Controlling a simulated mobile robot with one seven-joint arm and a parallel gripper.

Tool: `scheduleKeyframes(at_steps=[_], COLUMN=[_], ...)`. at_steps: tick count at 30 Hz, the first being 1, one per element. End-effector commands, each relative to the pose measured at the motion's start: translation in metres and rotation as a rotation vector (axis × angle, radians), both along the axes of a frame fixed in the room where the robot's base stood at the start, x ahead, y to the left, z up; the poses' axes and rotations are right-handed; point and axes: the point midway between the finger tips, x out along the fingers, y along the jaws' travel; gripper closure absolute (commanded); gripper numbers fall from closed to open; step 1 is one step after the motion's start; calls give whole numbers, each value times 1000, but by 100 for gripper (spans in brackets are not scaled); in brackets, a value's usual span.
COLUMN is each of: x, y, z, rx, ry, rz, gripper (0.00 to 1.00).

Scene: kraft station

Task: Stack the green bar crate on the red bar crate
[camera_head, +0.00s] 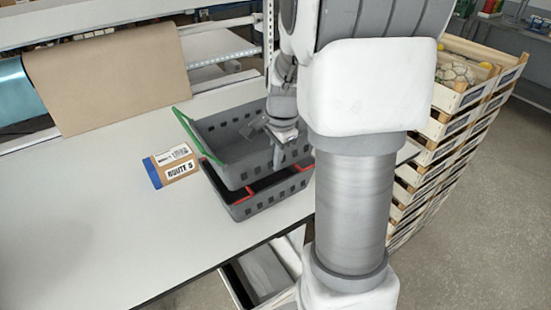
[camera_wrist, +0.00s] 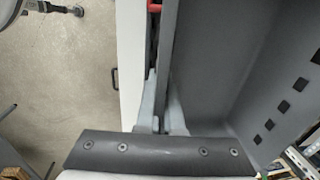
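The green bar crate (camera_head: 225,130) is a grey open basket with a green bar along its left end. It sits directly over the red bar crate (camera_head: 255,205), a similar grey basket whose red bar parts show under it. The upper crate looks roughly level; whether it fully rests on the lower one is hard to tell. My gripper (camera_head: 287,148) is at the right-hand wall of the green bar crate. In the wrist view my gripper (camera_wrist: 162,112) has one finger on each side of that wall, closed on it. A red bar piece (camera_wrist: 155,7) shows at the top there.
A box marked ROUTE 5 (camera_head: 172,165) lies left of the crates on the white table (camera_head: 90,220). A brown paper roll (camera_head: 108,80) stands behind. Stacked wooden crates (camera_head: 440,130) are at right, and an open bin (camera_head: 260,275) is below the table edge. The table's left is clear.

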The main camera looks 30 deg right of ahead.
Motion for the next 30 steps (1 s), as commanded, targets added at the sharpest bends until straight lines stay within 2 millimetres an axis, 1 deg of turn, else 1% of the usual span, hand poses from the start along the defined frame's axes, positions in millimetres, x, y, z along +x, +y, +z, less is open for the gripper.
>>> scheduleKeyframes(at_steps=[8,19,28,30], x=[1,1,1,1], y=[0,0,0,0], z=[1,-6,-7,-7], rx=[-1,-1,-1,-1], ry=[-3,-3,-3,-3], rz=[0,-1,-1,-1], gripper=[100,100,100,87])
